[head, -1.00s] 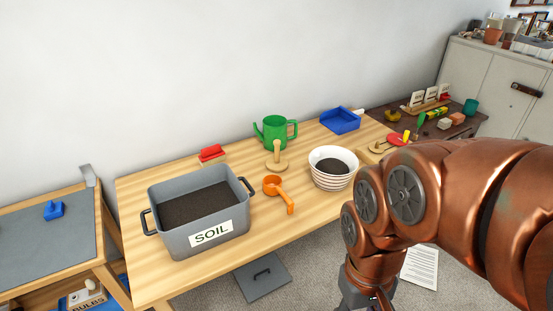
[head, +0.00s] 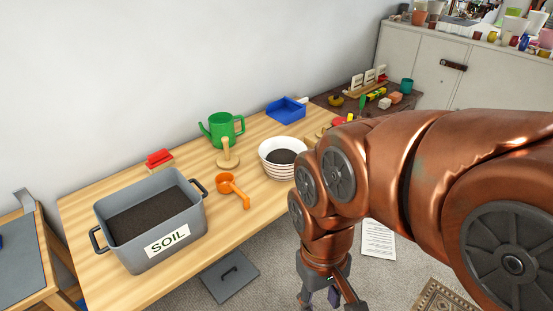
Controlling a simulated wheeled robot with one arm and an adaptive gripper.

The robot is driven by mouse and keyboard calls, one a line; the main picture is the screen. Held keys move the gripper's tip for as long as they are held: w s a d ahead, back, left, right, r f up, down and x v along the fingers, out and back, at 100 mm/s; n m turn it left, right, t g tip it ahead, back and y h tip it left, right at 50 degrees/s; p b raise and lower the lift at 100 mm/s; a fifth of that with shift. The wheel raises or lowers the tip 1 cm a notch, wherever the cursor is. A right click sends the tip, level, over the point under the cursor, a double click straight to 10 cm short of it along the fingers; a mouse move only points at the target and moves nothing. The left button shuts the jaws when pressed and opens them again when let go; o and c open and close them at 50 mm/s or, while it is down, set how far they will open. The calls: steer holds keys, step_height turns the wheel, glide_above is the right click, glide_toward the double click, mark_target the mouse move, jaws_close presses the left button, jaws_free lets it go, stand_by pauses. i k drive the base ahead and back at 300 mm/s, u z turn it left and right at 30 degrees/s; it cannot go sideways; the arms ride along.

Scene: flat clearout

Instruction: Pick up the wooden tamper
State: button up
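The wooden tamper (head: 228,155) stands upright on the wooden table, with a round base and a thin upright handle. It is between the green watering can (head: 221,129) and the orange scoop (head: 233,189). My gripper (head: 330,300) hangs low at the bottom of the head view, in front of the table and well apart from the tamper. Its fingers are partly cut off by the lower picture edge. They look spread, with nothing seen between them.
A grey soil bin (head: 152,220) stands at the table's left front. Stacked white bowls (head: 281,158) holding soil are right of the tamper. A blue tray (head: 286,110) and a red-topped block (head: 159,159) are at the back. A grey lid (head: 229,276) lies on the floor.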

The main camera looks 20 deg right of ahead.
mark_target(226, 161)
steer(key=z, duration=0.25)
steer(key=k, duration=0.45)
steer(key=z, duration=0.3)
steer(key=i, duration=1.1)
steer(key=u, duration=1.4)
steer(key=i, duration=0.45)
steer(key=u, duration=0.4)
